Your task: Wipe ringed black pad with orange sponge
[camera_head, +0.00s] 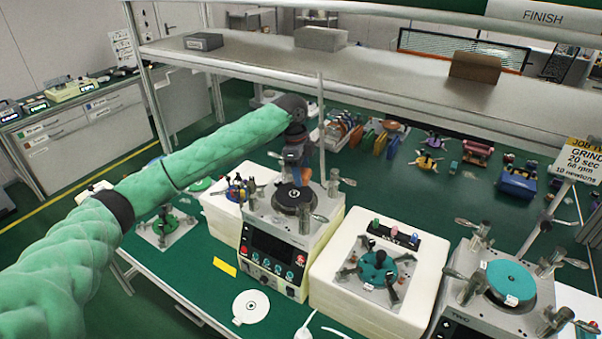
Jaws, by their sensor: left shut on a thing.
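The ringed black pad (292,198) is a round black disc on top of a lapping machine with a dark front screen, near the middle of the view. My left gripper (296,172), at the end of the green-sleeved arm, points down just above the far part of the pad. It is shut on the orange sponge, which is small and mostly hidden at the fingers. I cannot tell whether the sponge touches the pad. My right gripper is out of view.
Metal clamp posts (319,216) stand around the pad. A second machine with a teal pad (510,279) stands at the right. A white block (335,294) with a fixture stands between them. A white disc (250,306) lies on the green bench in front. A grey shelf (380,85) spans behind.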

